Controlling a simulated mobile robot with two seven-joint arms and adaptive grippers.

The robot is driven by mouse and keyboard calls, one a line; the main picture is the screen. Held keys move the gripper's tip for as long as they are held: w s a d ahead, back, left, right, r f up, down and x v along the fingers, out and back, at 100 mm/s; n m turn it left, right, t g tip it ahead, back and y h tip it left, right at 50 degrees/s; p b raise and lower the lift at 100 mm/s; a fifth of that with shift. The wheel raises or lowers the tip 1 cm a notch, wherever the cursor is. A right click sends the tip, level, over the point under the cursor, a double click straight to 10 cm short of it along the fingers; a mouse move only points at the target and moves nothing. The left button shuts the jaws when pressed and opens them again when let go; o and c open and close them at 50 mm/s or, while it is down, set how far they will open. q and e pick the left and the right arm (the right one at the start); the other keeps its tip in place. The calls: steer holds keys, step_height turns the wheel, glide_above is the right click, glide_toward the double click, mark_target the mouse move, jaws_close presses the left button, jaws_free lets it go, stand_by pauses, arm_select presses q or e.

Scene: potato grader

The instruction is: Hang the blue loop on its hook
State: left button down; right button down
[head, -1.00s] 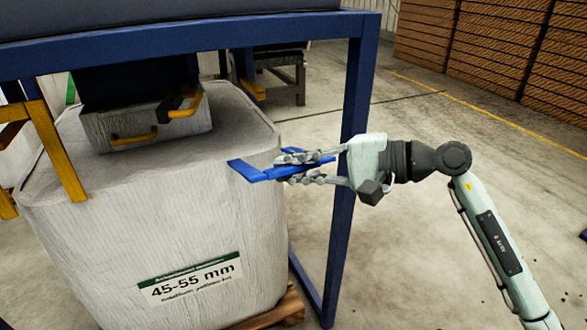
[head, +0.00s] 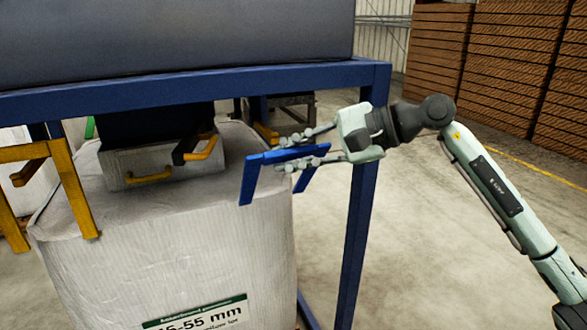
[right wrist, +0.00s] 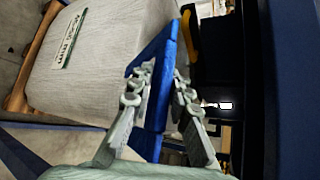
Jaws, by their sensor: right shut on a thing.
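The blue loop (head: 248,180) is a flat-sided, angular band in the head view. My right gripper (head: 283,154) is shut on its upper bar, and its ends hang down on both sides. The loop is held in front of the white bag's upper right edge, apart from the hooks as far as I can tell. Yellow hooks (head: 203,150) and (head: 150,175) stick out by the pale box under the frame, and another yellow piece (head: 265,132) shows behind the fingers. In the right wrist view the blue loop (right wrist: 158,75) lies between the fingers. My left gripper is not in view.
A blue steel frame (head: 200,88) crosses above, and its post (head: 357,235) stands just behind my right gripper. The white bag (head: 170,250) fills the space below. A yellow stand (head: 68,185) is at the left. Open floor lies right of the post.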

steer(key=shift+w+r, duration=0.2)
steer(key=shift+r, duration=0.1)
steer(key=c, duration=1.6)
jaws_free()
steer(key=shift+o, duration=0.2)
steer(key=shift+f, duration=0.1)
steer(key=shift+s, duration=0.1)
steer(key=shift+s+d, duration=0.1)
steer(key=shift+d, duration=0.25)
steer(key=v, duration=1.1)
steer(key=shift+c, duration=0.4)
